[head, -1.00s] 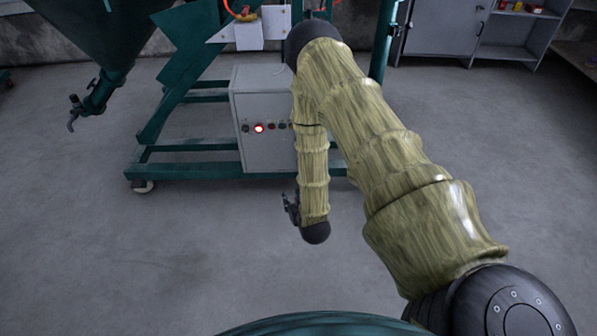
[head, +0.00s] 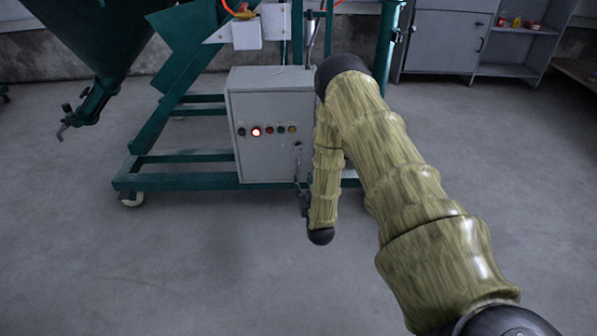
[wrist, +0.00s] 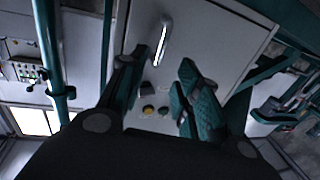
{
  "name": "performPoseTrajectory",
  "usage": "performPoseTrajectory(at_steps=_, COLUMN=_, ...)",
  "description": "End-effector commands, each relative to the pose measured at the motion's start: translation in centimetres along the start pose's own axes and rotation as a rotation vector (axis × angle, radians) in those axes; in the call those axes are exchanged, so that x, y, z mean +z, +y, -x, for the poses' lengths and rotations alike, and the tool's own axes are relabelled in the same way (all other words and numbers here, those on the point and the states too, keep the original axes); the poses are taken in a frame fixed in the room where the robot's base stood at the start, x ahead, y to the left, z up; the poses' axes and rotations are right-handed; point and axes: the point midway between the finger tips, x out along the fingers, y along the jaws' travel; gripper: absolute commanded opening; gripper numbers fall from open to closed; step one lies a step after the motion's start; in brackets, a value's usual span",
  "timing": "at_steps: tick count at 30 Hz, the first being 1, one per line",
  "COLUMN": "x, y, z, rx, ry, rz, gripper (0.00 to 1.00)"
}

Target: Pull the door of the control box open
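The grey control box (head: 262,95) stands on the green machine frame, with its door shut. Its front has a row of buttons, one lit red (head: 256,132). In the wrist view the pale door (wrist: 200,45) fills the middle, with a silver handle (wrist: 164,42) on it. My gripper (head: 301,198) is small and dark at the door's lower right in the head view, partly hidden by my arm. In the wrist view my gripper (wrist: 162,75) is open, its two fingers apart and empty. The handle appears between and beyond the fingertips; contact cannot be told.
The green frame (head: 185,182) with a caster (head: 131,199) surrounds the box. A hopper (head: 95,45) hangs at the left. A grey cabinet (head: 440,42) stands at the back right. The floor in front is clear.

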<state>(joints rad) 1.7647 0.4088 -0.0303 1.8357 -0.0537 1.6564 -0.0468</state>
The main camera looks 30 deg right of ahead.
Motion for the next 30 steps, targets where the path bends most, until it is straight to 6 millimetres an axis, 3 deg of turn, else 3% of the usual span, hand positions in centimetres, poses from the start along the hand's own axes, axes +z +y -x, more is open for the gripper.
performPoseTrajectory(at_steps=9, x=0.3, y=0.0, z=-5.3, rx=0.000, ry=0.003, rz=0.000, gripper=0.33)
performPoseTrajectory(at_steps=15, x=0.3, y=0.0, z=-7.6, rx=0.000, ry=0.001, rz=0.000, gripper=0.33)
performPoseTrajectory(at_steps=21, x=0.1, y=0.0, z=-8.7, rx=0.000, ry=0.000, rz=0.000, gripper=0.33)
performPoseTrajectory(at_steps=30, x=0.1, y=0.0, z=-8.8, rx=0.000, ry=-0.001, rz=0.000, gripper=0.31)
